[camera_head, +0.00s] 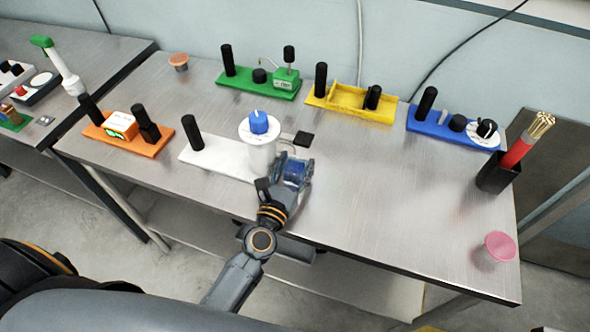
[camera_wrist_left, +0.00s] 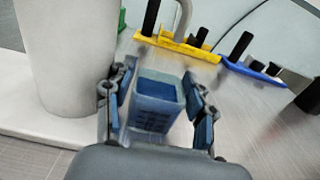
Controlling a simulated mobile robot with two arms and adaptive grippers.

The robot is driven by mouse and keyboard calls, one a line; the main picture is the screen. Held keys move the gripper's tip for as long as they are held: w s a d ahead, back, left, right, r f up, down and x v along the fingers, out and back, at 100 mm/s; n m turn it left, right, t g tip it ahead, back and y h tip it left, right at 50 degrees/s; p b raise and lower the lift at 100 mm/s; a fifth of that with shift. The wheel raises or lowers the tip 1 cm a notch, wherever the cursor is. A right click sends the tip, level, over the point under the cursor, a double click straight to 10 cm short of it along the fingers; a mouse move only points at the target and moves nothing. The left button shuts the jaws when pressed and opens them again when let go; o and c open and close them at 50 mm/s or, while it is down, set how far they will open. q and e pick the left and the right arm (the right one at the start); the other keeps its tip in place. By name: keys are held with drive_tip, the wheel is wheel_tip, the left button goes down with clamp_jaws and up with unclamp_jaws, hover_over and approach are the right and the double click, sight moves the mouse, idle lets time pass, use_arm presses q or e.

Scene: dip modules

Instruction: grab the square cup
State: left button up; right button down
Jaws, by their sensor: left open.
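The square cup (camera_wrist_left: 157,102) is a small blue-grey open-topped box with slotted lower sides and a blue inside. In the left wrist view it stands between the two spread fingers of my left gripper (camera_wrist_left: 158,98), with a visible gap on its right side; contact on the left is unclear. In the head view the cup (camera_head: 294,173) is partly hidden by my left gripper (camera_head: 286,172), which is open around it near the middle of the table. My right gripper is not in view.
A white cylinder with a blue knob (camera_head: 260,146) stands on a white base (camera_head: 212,158), close left of my gripper. Green (camera_head: 248,86), yellow (camera_head: 350,101), blue (camera_head: 428,122) and orange (camera_head: 150,143) modules stand around. A black holder (camera_head: 494,176) is at right. The right-front table is mostly clear.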

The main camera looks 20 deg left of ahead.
use_arm(q)
drive_tip(key=c, duration=0.7)
